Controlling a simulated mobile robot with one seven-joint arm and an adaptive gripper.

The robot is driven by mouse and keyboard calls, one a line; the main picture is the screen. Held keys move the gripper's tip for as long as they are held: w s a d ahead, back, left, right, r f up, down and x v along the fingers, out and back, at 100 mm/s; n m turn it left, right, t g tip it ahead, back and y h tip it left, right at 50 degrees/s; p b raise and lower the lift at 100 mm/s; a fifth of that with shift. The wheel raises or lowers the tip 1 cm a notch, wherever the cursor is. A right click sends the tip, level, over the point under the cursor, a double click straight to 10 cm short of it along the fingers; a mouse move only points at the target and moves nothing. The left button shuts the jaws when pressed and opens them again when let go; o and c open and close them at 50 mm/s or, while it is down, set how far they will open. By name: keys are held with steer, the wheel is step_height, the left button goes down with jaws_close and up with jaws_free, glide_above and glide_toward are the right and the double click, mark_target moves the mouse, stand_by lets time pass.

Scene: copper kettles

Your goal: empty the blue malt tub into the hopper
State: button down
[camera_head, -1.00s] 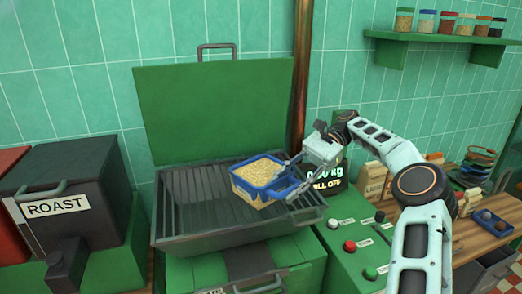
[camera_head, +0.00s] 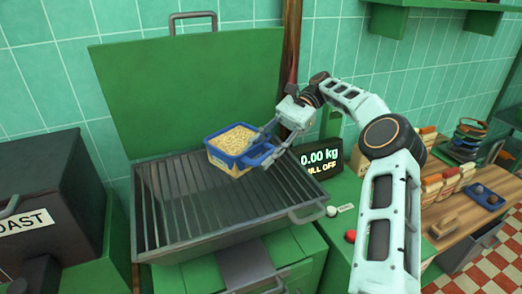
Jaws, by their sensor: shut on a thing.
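The blue malt tub (camera_head: 214,158) is full of pale grain and looks upright. It is over the back right part of the hopper (camera_head: 165,205), an open grey tray with dark bars across it. I cannot tell how high the tub is above the bars. My gripper (camera_head: 262,151) is shut on the tub's blue handle at its right side. The hopper's green lid (camera_head: 185,90) stands open behind it.
A scale display (camera_head: 321,158) reading 0.00 kg stands just right of the hopper. A dark roast bin (camera_head: 45,190) is on the left. A copper pipe (camera_head: 291,45) runs up the wall behind.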

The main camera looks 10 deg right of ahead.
steer(key=shift+r, duration=0.2)
steer(key=shift+t+h, duration=0.4)
steer(key=shift+a, duration=0.1)
steer(key=shift+r+h, duration=0.1)
steer(key=shift+h, duration=0.2)
steer(key=shift+r+t+h, duration=0.1)
steer(key=shift+t+h, duration=0.2)
steer(key=shift+t, duration=0.1)
